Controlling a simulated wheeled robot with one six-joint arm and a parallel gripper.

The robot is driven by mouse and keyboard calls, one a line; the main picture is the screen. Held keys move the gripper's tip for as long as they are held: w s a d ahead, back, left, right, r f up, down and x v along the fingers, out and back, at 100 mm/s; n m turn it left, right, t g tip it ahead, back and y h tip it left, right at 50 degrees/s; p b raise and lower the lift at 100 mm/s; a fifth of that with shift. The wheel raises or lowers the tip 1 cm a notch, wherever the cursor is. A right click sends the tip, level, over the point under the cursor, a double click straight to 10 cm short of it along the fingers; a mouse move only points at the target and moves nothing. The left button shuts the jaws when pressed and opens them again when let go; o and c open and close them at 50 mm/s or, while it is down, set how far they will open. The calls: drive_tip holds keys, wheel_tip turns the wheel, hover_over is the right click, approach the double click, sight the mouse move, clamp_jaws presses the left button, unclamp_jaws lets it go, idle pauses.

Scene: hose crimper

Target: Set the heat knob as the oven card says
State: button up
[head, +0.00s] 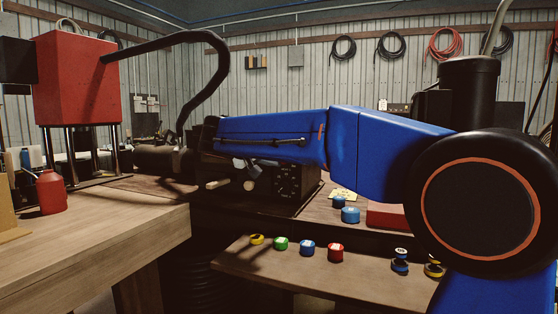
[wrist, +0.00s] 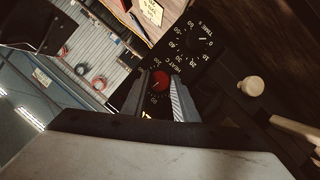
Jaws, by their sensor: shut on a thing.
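The dark oven (head: 290,183) stands on the bench in the head view, partly hidden behind my blue arm. In the wrist view its panel shows the red heat knob (wrist: 161,79), beside the words HEAT C. My gripper (wrist: 161,88) has a finger on each side of this knob and is shut on it. The knob's exact setting is too small to read. A second dial marked TIME S (wrist: 189,42) sits on the same panel. A yellow card (wrist: 151,11) lies beside the oven and also shows in the head view (head: 343,194); its writing is not legible.
A cream round knob (wrist: 250,87) and a pale handle (wrist: 295,130) stick out near the panel. Several coloured caps, including a red one (head: 335,253), stand on the lower shelf. A red machine (head: 78,80) and red bottle (head: 51,192) are at left.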

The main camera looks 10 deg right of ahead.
drive_tip(key=shift+m+t+y, duration=0.3)
drive_tip(key=shift+m+y, duration=0.3)
drive_tip(key=shift+m, duration=0.3)
drive_tip(key=o, duration=1)
drive_tip(key=shift+d, duration=0.1)
drive_tip(key=v, duration=1.7)
drive_tip(key=shift+s+r, duration=0.15)
drive_tip(key=shift+s, duration=0.05)
